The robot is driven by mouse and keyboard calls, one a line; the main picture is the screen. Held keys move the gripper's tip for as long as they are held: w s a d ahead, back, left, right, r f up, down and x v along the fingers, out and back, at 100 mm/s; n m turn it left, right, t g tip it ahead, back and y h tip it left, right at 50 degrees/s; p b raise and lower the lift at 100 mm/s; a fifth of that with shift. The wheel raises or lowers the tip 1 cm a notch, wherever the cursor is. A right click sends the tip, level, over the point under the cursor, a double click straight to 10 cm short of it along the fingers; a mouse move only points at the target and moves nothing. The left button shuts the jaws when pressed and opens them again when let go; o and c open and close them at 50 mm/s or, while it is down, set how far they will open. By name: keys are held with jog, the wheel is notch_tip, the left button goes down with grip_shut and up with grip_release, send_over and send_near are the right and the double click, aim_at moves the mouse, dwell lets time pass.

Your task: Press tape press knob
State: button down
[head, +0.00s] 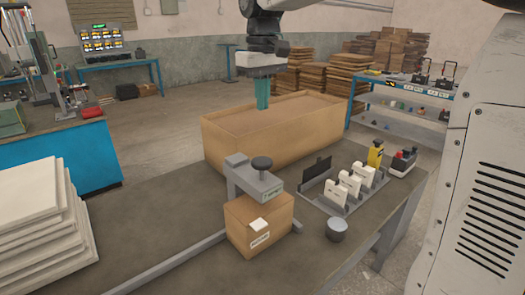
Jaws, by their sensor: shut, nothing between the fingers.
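The tape press (237,175) is a grey frame standing on the dark table. Its dark round knob (262,163) sits on top of the grey arm. My gripper (262,103) points down with teal fingers shut and empty. In the picture it appears above and behind the knob, in front of or over the large open carton, and apart from the knob. Its exact distance from the knob cannot be told.
A large open carton (225,150) stands behind the press. A grey rack (325,203) with white packs and a yellow item stands to the right, near a round grey piece (337,229). White sheets (40,225) are stacked at left. The table's front left is mostly clear.

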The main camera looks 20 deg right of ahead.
aim_at(263, 162)
jog(key=shift+f, duration=0.1)
notch_tip(263, 162, down, 14)
jog(key=shift+r, duration=0.1)
dwell(0.6)
jog(key=shift+s+f, duration=0.1)
jog(key=shift+f, duration=1.8)
notch_tip(263, 162, up, 14)
jog(key=shift+r, duration=0.25)
